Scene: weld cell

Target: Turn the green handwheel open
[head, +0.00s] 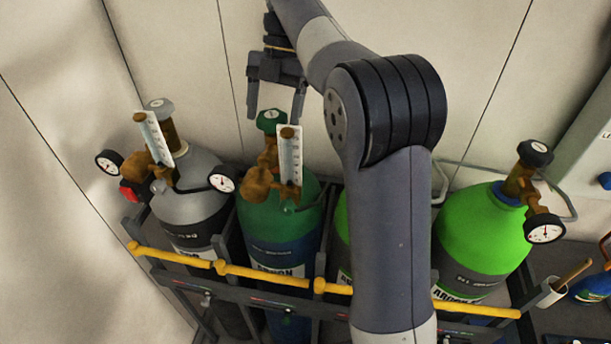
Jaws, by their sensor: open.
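The green handwheel (271,121) sits on top of the dark green gas cylinder (262,215), second from the left in the rack. A brass regulator and a white flow tube (290,155) are fitted just below and to the right of it. My gripper (274,112) is open, with its two fingers pointing down. In the picture the fingers lie just above the handwheel and to either side of it. I cannot tell how far apart in depth they are, or whether they touch. The wheel's turned position cannot be read.
A grey cylinder (187,205) with two gauges and a grey handwheel (159,107) stands left. A bright green cylinder (482,235) with a black handwheel (535,153) stands right. My arm hides part of another green cylinder (342,240). A yellow bar (265,277) crosses the front; a wall is behind.

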